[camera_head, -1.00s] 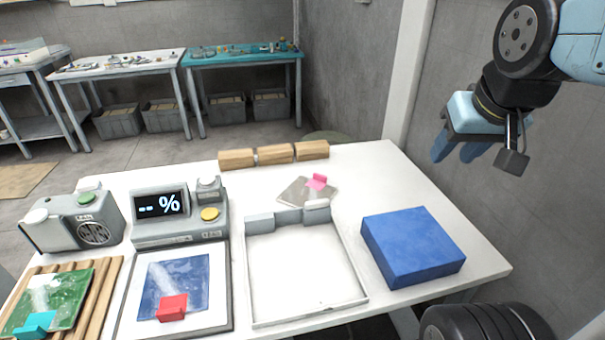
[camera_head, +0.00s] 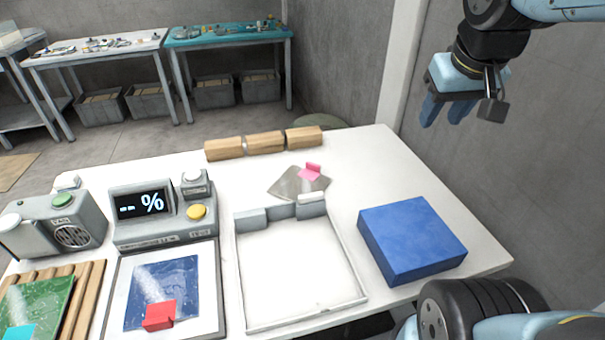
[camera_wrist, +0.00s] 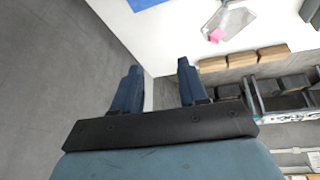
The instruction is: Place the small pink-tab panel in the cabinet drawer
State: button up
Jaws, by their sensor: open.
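The small grey panel (camera_head: 287,184) with a pink tab (camera_head: 310,171) lies on the white table behind the white tray frame. It also shows at the top of the wrist view, as a panel (camera_wrist: 238,22) with its pink tab (camera_wrist: 217,36). My gripper (camera_head: 446,112) is open and empty, raised in the air right of the table and well away from the panel. Its two blue fingers stand apart in the wrist view (camera_wrist: 158,82). I cannot make out a cabinet drawer in these views.
A blue block (camera_head: 412,238) stands at the table's right, beside the white tray frame (camera_head: 303,324). Wooden blocks (camera_head: 264,143) line the back edge. A percent display device (camera_head: 160,212), a blue panel with red tab (camera_head: 165,290) and a green panel (camera_head: 36,305) are left.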

jog(key=w+a+f+n+g, duration=0.1)
jog(key=w+a+n, duration=0.25)
jog(key=w, duration=0.55)
jog(key=n+g, duration=0.4)
jog(key=n, duration=0.4)
send_over(313, 164)
notch_tip(313, 164, down, 18)
jog(key=shift+y, duration=0.3)
jog(key=shift+w+f, duration=0.1)
jog(key=shift+f, duration=7.05)
jog(key=shift+c, duration=0.4)
grip_shut()
